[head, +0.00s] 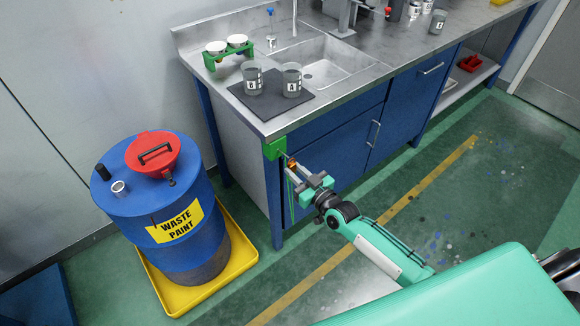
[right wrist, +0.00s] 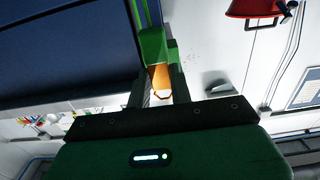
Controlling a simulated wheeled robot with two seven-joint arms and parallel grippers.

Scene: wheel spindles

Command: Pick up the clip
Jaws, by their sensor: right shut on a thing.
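The clip (head: 291,164) looks like a small orange piece at the front corner of the steel counter, beside a green bracket (head: 274,149). My right gripper (head: 292,170) is shut on it. In the right wrist view the orange clip (right wrist: 159,78) sits between the two fingers, just below a green part (right wrist: 153,48). A thin green line hangs below the gripper in the head view. I cannot tell whether the clip touches the bracket. The fingers hide part of the clip. My left gripper is not in view.
A blue waste paint drum (head: 178,236) with a red lid (head: 153,153) stands on a yellow tray (head: 244,258) at left. Cups stand on a dark mat (head: 270,106) by the sink (head: 325,68). Blue cabinets (head: 412,95) lie under the counter. The floor between drum and cabinet is clear.

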